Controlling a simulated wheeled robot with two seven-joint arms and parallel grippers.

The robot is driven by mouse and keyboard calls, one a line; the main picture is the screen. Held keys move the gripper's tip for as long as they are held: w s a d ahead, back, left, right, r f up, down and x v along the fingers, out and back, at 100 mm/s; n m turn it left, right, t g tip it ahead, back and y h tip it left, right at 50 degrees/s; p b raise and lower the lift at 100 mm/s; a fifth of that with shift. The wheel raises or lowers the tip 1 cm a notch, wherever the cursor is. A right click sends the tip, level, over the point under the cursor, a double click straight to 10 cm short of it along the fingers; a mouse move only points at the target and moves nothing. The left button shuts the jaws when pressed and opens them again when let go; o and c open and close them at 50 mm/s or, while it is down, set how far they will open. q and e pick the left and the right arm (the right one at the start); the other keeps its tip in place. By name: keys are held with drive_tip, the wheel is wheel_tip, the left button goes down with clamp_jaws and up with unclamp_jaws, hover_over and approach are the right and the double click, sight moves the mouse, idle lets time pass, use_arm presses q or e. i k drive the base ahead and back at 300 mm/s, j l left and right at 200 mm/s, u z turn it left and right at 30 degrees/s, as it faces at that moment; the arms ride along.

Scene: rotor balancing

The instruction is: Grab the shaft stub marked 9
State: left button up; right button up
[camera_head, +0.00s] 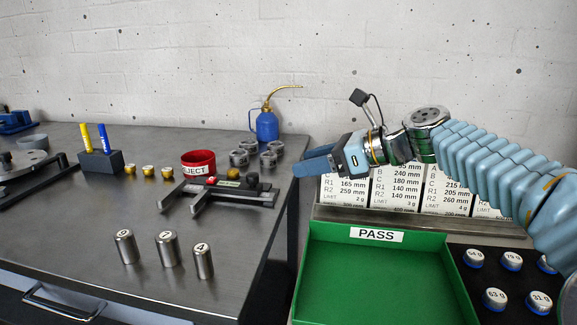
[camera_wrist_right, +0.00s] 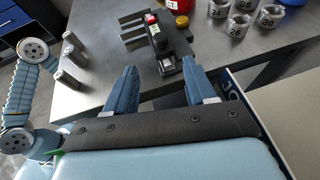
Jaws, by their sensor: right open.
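Three upright metal shaft stubs stand near the front of the steel bench in the head view. The left one (camera_head: 126,247) has a small mark that looks like 9. The middle one (camera_head: 168,250) seems marked 7, the right one (camera_head: 203,262) 4. All three also show at the left of the right wrist view, marks unreadable. My right gripper (camera_head: 318,163) is open and empty above the bench's right edge, well right of the stubs and farther back. Its two blue fingers are spread in the wrist view (camera_wrist_right: 160,78). My left gripper is in neither view.
A black fixture (camera_head: 245,192) lies between the gripper and the stubs. A red REJECT bin (camera_head: 198,163), several grey collars (camera_head: 239,158) and a blue oil can (camera_head: 267,126) stand behind. A green PASS tray (camera_head: 380,280) is at right. Bench around the stubs is clear.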

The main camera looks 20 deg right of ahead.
sight(126, 244)
drive_tip(key=k, duration=1.5)
